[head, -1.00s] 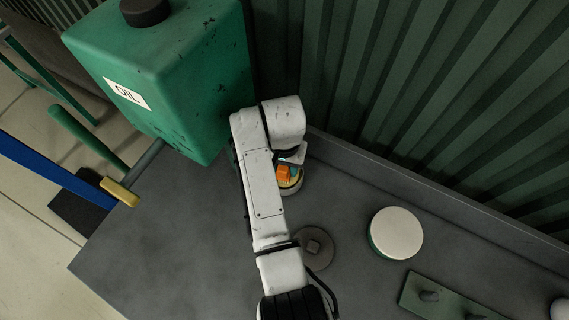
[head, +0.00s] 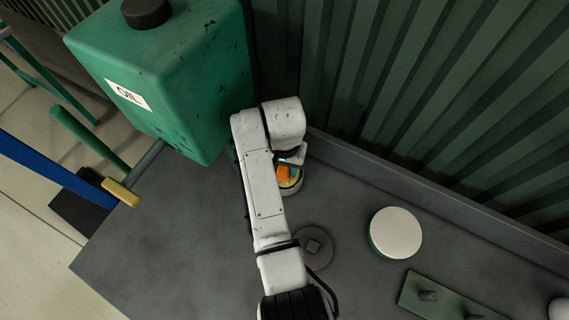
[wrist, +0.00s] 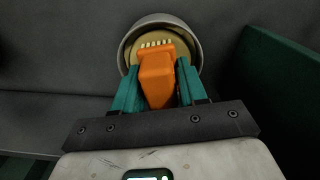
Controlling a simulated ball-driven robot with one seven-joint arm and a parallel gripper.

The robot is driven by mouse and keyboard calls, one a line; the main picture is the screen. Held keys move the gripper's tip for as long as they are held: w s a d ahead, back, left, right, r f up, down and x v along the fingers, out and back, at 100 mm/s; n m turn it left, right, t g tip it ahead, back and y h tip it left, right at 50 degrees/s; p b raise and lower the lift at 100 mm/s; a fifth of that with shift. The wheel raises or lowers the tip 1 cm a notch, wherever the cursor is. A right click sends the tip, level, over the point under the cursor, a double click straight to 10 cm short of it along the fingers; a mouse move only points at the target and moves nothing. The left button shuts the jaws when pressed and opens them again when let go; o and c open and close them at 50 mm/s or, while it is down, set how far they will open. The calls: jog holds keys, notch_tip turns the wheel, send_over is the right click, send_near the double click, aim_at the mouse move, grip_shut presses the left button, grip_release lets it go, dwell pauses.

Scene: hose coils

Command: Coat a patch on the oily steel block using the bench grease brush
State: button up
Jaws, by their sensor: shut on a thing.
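An orange brush (wrist: 157,85) with a short row of pale bristles is clamped between the teal fingers of my gripper (wrist: 160,68). Its bristles are over the yellowish inside of a round grey-rimmed pot (wrist: 195,38); I cannot tell whether they touch it. In the head view the orange brush (head: 284,174) shows beside my white arm, above the pot (head: 291,191), which is partly hidden. A small square piece (head: 313,246) sits on a dark round plate (head: 323,262) on the bench; I cannot tell whether it is the steel block.
A large green oil tank (head: 185,85) stands at the bench's left, by my arm. A white-topped round thing (head: 396,232) and a green plate with pegs (head: 450,302) are at right. A low rim and ribbed green wall (head: 430,90) close the back. The left bench top (head: 180,235) is clear.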

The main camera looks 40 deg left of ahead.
jog(key=shift+r+p, duration=2.15)
jog(key=shift+r, duration=1.3)
